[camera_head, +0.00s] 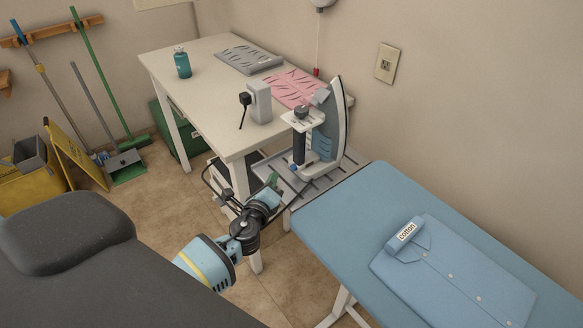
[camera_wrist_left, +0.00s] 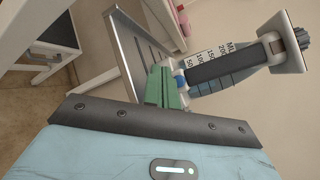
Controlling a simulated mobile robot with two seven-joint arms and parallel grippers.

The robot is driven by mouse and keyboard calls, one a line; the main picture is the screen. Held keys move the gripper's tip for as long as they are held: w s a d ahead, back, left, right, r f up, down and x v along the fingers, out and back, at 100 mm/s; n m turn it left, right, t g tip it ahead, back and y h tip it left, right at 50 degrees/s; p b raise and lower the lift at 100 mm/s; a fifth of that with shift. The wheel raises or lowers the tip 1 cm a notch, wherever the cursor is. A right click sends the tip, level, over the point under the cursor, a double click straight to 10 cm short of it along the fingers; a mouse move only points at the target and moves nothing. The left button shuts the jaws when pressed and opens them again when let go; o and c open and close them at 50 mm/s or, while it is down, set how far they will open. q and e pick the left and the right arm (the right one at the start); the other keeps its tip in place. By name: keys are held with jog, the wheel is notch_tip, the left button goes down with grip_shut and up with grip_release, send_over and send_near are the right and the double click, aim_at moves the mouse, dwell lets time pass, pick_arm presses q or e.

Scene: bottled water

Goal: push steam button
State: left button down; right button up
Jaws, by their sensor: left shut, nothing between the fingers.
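The iron (camera_head: 335,121) stands upright on its heel on the slatted metal rest (camera_head: 275,163) at the far end of the ironing board. In the left wrist view its dark handle (camera_wrist_left: 225,65) runs across the upper right, beside a scale marked in ML. A small blue button (camera_wrist_left: 180,79) shows at the handle's near end; it looks like the steam button. My left gripper (camera_head: 272,181) has green fingers and is shut and empty, just below and left of the iron. In the left wrist view its fingertips (camera_wrist_left: 161,72) are close beside the blue button; I cannot tell whether they touch.
The ironing board (camera_head: 350,215) holds a folded blue shirt (camera_head: 455,275) with a "cotton" label. The white table (camera_head: 210,105) behind carries a teal bottle (camera_head: 182,63), folded grey and pink cloths and a small grey device. Cleaning tools stand at left.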

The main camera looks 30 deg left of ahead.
pick_arm(q)
jog(key=s, duration=0.1)
jog(key=s+a, duration=0.1)
jog(key=s, duration=0.1)
jog(key=shift+s+a+r, duration=0.1)
jog(key=shift+s+a, duration=0.1)
pick_arm(e)
jog(key=shift+w+r, duration=0.2)
jog(key=shift+w, duration=0.15)
jog(key=shift+s, duration=0.15)
dwell(0.8)
dwell(0.7)
